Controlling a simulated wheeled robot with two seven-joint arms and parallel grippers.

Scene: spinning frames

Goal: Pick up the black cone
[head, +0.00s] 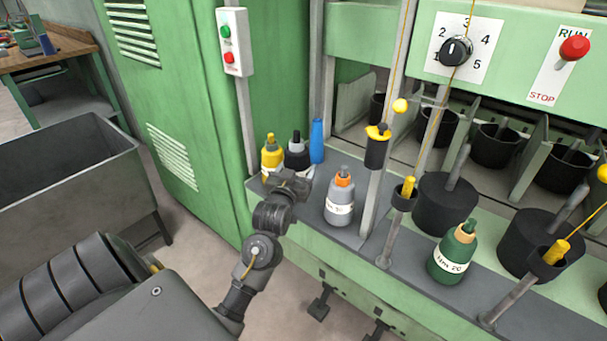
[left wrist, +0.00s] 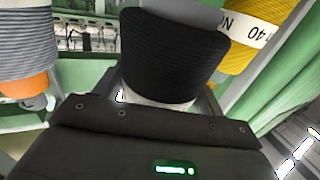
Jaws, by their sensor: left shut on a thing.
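The black cone (head: 298,156) stands on the grey ledge of the green machine, between a yellow cone (head: 271,158) and a blue tube (head: 317,142) in the head view. My left gripper (head: 291,183) is at its near side and partly hides its lower part. In the left wrist view the black cone (left wrist: 175,55) fills the space in front of my left gripper (left wrist: 165,103), which is shut on it. The fingertips are mostly hidden behind the cone. My right gripper is in neither view.
A grey cone with an orange top (head: 340,200) stands close to the right of my left gripper. A green cone (head: 454,252) is farther right. Metal posts with yellow thread rise from the ledge. A grey bin (head: 70,180) stands at the left.

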